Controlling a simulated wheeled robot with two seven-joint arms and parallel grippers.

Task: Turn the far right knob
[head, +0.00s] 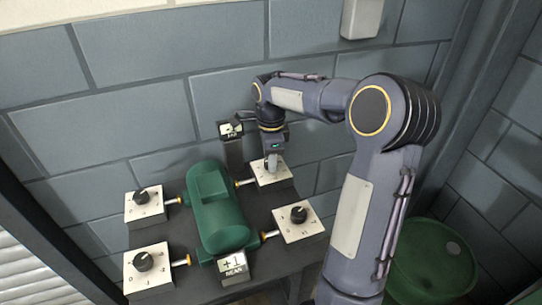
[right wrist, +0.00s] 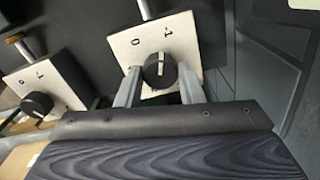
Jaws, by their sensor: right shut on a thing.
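The far right knob (right wrist: 159,70) is a black round dial on a white plate (head: 283,177) with printed digits, to the right of the green casing (head: 218,210). My right gripper (head: 271,163) comes down on it from above. In the right wrist view its two fingers stand on either side of the knob and are shut on it. The knob is hidden behind the gripper in the head view. Which digit it points at I cannot tell. My left gripper is in neither view.
Other black knobs on white plates stand at near right (head: 298,214), far left (head: 141,196) and near left (head: 143,261). A dark sign post (head: 232,150) stands close behind the casing, a NEAR sign (head: 233,266) in front. A green drum (head: 433,262) stands at right.

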